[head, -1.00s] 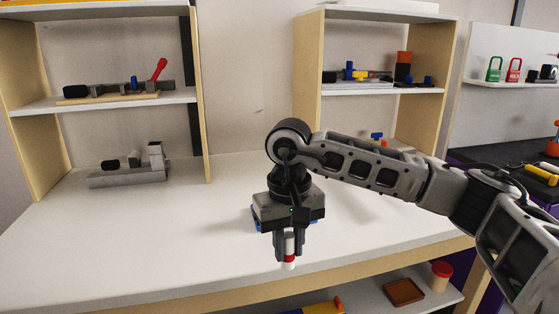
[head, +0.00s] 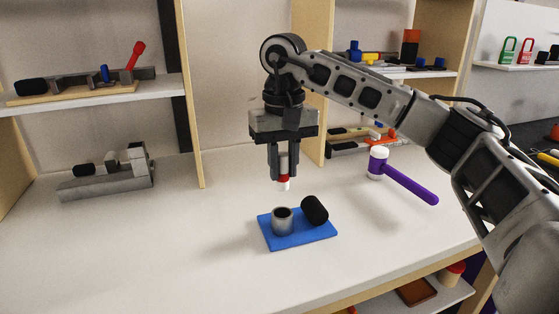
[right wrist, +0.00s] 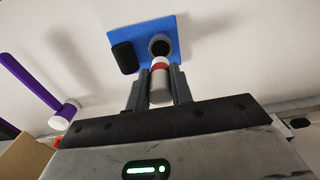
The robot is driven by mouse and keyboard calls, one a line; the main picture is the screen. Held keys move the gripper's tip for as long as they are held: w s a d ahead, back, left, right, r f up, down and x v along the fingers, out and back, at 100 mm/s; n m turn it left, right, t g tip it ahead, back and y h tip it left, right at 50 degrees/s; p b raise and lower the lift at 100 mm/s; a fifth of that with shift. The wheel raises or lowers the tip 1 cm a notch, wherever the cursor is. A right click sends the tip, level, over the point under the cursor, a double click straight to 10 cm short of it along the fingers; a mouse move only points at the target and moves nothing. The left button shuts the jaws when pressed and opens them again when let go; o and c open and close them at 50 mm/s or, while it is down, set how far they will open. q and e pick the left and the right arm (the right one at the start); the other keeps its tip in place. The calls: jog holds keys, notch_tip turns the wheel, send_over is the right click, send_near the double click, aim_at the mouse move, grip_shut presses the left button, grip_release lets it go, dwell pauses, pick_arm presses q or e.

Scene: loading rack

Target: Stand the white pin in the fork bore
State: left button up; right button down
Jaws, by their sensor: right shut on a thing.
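The white pin (head: 284,186) with a red band is upright in my right gripper (head: 284,176), which is shut on it. Its lower end hangs in the air in the head view. The pin (right wrist: 160,82) also shows between the fingers in the right wrist view. Below stands a blue plate (head: 300,238) with an upright grey hollow cylinder (head: 282,222), open at the top, and a tilted black cylinder (head: 314,210). The pin is above the plate and apart from it. I cannot tell for sure which opening is the fork bore. My left gripper is not in view.
A purple-handled mallet (head: 405,180) lies to the right of the plate. A grey block fixture (head: 105,185) stands at the left. Shelf units (head: 90,105) rise at the back. The table front and left of the plate is clear.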

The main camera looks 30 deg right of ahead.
aim_at(283, 190)
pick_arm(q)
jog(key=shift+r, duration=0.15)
pick_arm(e)
jog(key=shift+f, duration=0.1)
jog(key=shift+f+b, duration=0.35)
jog(key=shift+f, duration=0.5)
jog(key=shift+f+b, duration=0.85)
jog(key=shift+f, duration=0.65)
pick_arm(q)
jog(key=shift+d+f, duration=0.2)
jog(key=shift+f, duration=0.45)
pick_arm(e)
jog(key=shift+f, duration=0.4)
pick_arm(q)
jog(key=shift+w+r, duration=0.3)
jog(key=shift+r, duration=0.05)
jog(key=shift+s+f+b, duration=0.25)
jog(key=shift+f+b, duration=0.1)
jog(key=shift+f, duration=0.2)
pick_arm(e)
jog(key=shift+f, duration=0.5)
pick_arm(q)
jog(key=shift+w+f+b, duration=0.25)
jog(key=shift+b, duration=0.15)
pick_arm(e)
jog(key=shift+f, duration=0.65)
